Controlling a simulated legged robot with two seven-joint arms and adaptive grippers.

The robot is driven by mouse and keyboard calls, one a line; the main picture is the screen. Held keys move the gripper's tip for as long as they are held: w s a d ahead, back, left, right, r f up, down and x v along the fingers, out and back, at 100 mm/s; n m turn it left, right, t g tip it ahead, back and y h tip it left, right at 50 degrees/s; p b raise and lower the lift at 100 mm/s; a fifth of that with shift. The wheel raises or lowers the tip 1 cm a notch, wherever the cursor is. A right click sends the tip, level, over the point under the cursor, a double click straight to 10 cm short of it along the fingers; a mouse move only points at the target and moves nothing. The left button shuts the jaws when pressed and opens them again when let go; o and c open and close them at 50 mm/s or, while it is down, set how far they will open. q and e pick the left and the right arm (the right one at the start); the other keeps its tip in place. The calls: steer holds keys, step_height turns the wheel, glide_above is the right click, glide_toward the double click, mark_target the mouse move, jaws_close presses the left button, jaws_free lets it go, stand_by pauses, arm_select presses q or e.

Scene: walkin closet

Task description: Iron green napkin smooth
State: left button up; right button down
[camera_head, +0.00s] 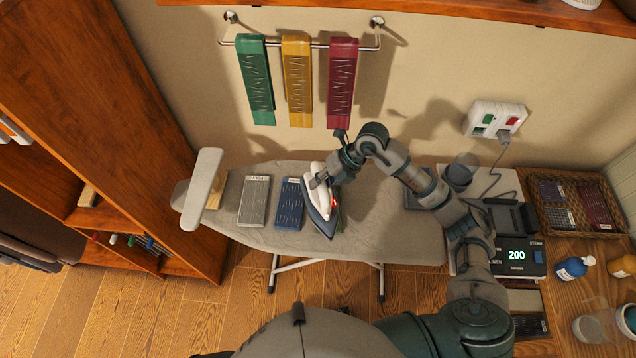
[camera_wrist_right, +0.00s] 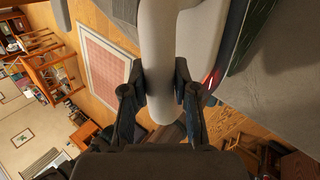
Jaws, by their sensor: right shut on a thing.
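The green napkin (camera_head: 256,80) hangs on the wall rail at the left, with wavy crease marks on it. The iron (camera_head: 321,210), white with a dark blue-grey lower part, is at the ironing board (camera_head: 385,225), just right of the blue napkin. My right gripper (camera_head: 333,178) is shut on the iron's handle. In the right wrist view my right gripper (camera_wrist_right: 160,82) has its fingers on both sides of the pale handle (camera_wrist_right: 158,45). I cannot tell whether the iron's sole touches the board. My left gripper is out of view.
A grey napkin (camera_head: 254,201) and a creased blue napkin (camera_head: 289,204) lie on the board. Yellow (camera_head: 297,80) and red (camera_head: 342,82) napkins hang beside the green one. A control box (camera_head: 517,257) reading 200 stands right, near a basket (camera_head: 578,205). A wooden shelf (camera_head: 110,120) bounds the left.

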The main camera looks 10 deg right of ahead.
mark_target(331, 190)
steer(key=m+t, duration=0.1)
steer(key=m, duration=0.1)
steer(key=d+m+t, duration=0.1)
steer(key=d+r+m+t+h+p, duration=0.1)
steer(key=m, duration=0.1)
steer(key=shift+w+d+m, duration=0.25)
steer(key=shift+w+m, duration=0.05)
steer(key=shift+w, duration=0.1)
steer(key=shift+d+m+h, duration=0.2)
steer(key=shift+m+h, duration=0.1)
arm_select(q)
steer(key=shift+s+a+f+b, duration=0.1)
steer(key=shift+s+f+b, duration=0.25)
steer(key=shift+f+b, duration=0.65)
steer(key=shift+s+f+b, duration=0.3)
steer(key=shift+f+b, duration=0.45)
steer(key=shift+b, duration=0.45)
arm_select(e)
steer(key=shift+w+f, duration=0.1)
steer(key=shift+f, duration=2.9)
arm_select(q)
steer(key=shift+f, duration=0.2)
arm_select(e)
steer(key=shift+f, duration=0.25)
arm_select(q)
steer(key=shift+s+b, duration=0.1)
steer(key=shift+b, duration=0.2)
arm_select(e)
steer(key=shift+f, duration=0.3)
